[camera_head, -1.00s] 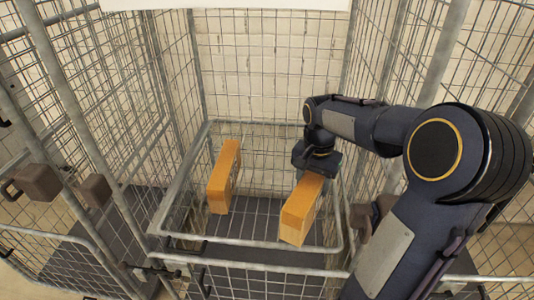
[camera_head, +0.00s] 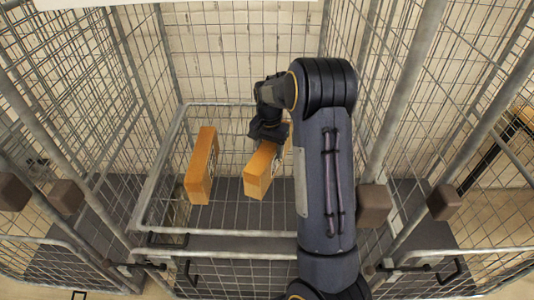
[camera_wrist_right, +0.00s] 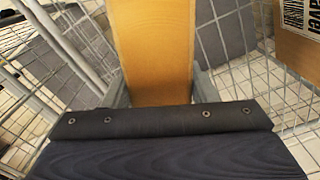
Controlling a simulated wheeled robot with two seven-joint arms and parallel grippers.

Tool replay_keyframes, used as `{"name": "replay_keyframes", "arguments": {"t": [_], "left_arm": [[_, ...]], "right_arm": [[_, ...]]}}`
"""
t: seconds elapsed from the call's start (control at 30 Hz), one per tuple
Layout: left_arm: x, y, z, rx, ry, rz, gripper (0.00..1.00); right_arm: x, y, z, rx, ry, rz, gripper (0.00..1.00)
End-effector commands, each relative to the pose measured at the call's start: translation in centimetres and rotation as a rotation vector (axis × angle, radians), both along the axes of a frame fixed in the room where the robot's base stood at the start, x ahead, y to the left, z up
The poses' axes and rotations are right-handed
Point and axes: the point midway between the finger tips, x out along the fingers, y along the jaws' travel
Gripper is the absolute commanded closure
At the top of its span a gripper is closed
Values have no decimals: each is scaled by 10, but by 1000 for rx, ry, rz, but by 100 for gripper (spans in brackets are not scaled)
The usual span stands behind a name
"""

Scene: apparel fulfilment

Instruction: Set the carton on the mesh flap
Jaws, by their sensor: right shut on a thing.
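The orange-brown carton (camera_head: 260,170) is in my right gripper (camera_head: 270,132), which is shut on its upper far end. In the right wrist view the carton (camera_wrist_right: 155,45) runs away from between the fingers (camera_wrist_right: 158,92). It is over the mesh flap (camera_head: 160,175), a framed wire panel inside the cage. I cannot tell if its underside touches the mesh. A second, similar carton (camera_head: 201,168) stands on the flap to its left, with a gap between them. A labelled carton (camera_wrist_right: 300,30) shows at the right edge of the wrist view. My left gripper is not in view.
Tall wire walls (camera_head: 245,55) enclose the flap at the back and both sides. A low front gate (camera_head: 240,270) crosses the near side. Brown blocks (camera_head: 373,205) sit on the front posts. My right arm hides the flap's right part.

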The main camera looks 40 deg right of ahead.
Motion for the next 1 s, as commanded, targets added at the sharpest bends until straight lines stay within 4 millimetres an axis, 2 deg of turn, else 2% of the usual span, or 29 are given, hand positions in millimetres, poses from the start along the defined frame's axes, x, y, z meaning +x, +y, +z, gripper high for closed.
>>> {"name": "replay_keyframes", "arguments": {"t": [0.23,0.47,0.87,0.9,1.0], "left_arm": [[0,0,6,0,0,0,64],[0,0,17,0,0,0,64],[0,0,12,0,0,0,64],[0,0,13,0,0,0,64],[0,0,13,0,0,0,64]], "right_arm": [[14,-2,-16,0,0,1,86],[12,-2,-42,-1,0,1,86],[13,-2,-49,-1,-3,0,86],[12,-2,-48,0,-1,0,42],[12,-2,-48,0,-1,0,29]]}}
